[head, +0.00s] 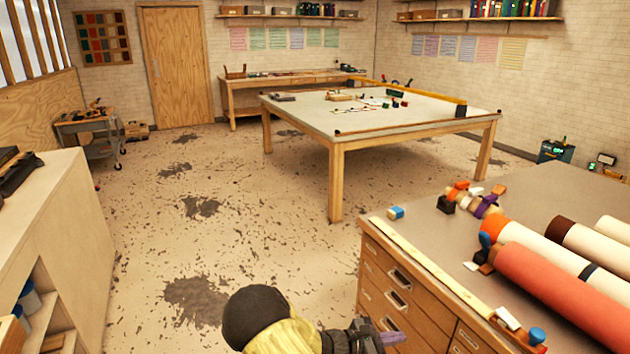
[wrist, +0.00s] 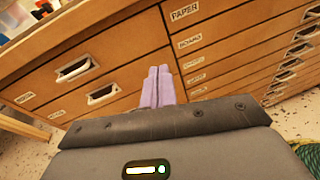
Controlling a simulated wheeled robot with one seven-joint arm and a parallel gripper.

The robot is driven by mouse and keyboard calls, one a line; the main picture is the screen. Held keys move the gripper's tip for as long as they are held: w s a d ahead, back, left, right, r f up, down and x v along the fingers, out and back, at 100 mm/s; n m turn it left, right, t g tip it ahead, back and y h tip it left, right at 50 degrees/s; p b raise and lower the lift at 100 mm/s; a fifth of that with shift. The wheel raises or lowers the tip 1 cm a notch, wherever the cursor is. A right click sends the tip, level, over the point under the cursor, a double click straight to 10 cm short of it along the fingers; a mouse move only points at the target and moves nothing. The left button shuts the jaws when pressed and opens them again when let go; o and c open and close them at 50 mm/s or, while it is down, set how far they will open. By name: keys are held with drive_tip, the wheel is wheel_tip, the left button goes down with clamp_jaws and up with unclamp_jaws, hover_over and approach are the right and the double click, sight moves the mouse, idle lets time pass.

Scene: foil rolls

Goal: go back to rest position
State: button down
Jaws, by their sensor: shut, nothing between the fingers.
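My gripper (wrist: 155,86) shows in the wrist view with its two pale purple fingers together and nothing between them. It faces the wooden drawer fronts of a cabinet (wrist: 120,45), and I cannot tell how far off they are. In the head view my gripper (head: 392,338) is at the bottom edge, low beside the left end of the drawer cabinet (head: 372,268). Part of my yellow and black arm shows to its left.
Foil rolls (head: 565,290) lie on the cabinet's grey top at right, with small coloured items near their ends. A large work table (head: 385,122) stands behind. A pale counter (head: 60,215) is at left. The floor (head: 250,225) between is open, with dark patches.

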drive_tip(key=s+d+r+m+g+y+p, duration=0.2)
drive_tip(key=s+r+m+g+y, duration=0.15)
drive_tip(key=s+m, duration=0.3)
drive_tip(key=s+a+r+m+t+y+p, duration=0.1)
drive_tip(key=s+a+r+m+y+p, duration=0.2)
drive_tip(key=s+r+m+y, duration=0.3)
drive_tip(key=s+a+r+m+t+y+p, duration=0.1)
drive_tip(key=s+a+r+m+y+p, duration=0.3)
drive_tip(key=r, duration=0.8)
drive_tip(key=s+a+m+y, duration=0.1)
drive_tip(key=s+m+y, duration=0.1)
drive_tip(key=m, duration=0.1)
drive_tip(key=shift+s+r+p, duration=0.15)
drive_tip(key=shift+p, duration=0.15)
